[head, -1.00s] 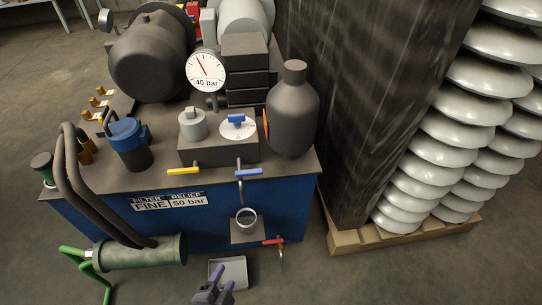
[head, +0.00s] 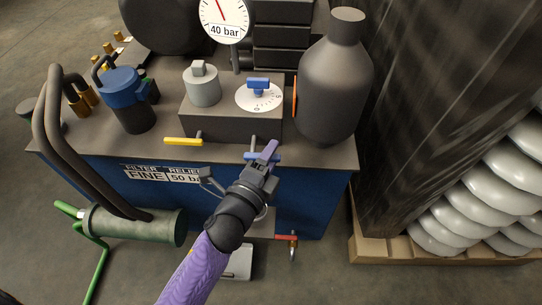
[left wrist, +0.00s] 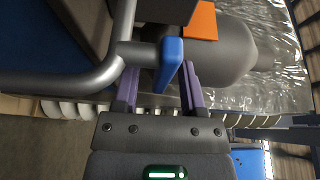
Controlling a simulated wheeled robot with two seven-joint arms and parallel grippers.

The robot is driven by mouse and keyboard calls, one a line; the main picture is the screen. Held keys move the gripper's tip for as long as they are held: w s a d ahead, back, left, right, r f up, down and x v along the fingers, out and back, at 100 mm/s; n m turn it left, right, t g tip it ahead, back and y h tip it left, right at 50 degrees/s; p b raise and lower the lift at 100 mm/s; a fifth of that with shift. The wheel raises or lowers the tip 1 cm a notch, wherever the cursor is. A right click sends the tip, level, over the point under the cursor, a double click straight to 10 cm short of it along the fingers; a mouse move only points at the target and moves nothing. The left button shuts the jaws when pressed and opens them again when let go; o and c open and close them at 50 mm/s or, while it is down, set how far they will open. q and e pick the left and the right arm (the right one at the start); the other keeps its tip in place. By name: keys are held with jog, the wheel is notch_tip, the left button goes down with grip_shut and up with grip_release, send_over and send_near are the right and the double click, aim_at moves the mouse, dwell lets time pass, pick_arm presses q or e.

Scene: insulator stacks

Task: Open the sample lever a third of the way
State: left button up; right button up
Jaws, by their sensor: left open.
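A blue lever handle (head: 255,157) sits on a grey pipe at the front edge of the blue cabinet's top; I see no label naming it. In the left wrist view the blue handle (left wrist: 171,62) lies between the two purple fingers, nearer the right one. My left gripper (head: 265,166) is open at this handle and partly covers it in the head view; it also shows in the left wrist view (left wrist: 160,82). I cannot tell whether a finger touches the handle. My right gripper is not in view.
A yellow lever (head: 183,141) is to the left, a red lever (head: 286,237) lower on the front. A grey bottle-shaped vessel (head: 334,80) stands behind right. A blue-topped dial (head: 259,95) and gauge (head: 224,16) are behind. A tray (head: 238,262) lies on the floor, partly hidden by my arm.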

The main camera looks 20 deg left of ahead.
pick_arm(q)
jog(key=shift+c, duration=0.9)
jog(key=c, duration=0.5)
grip_shut()
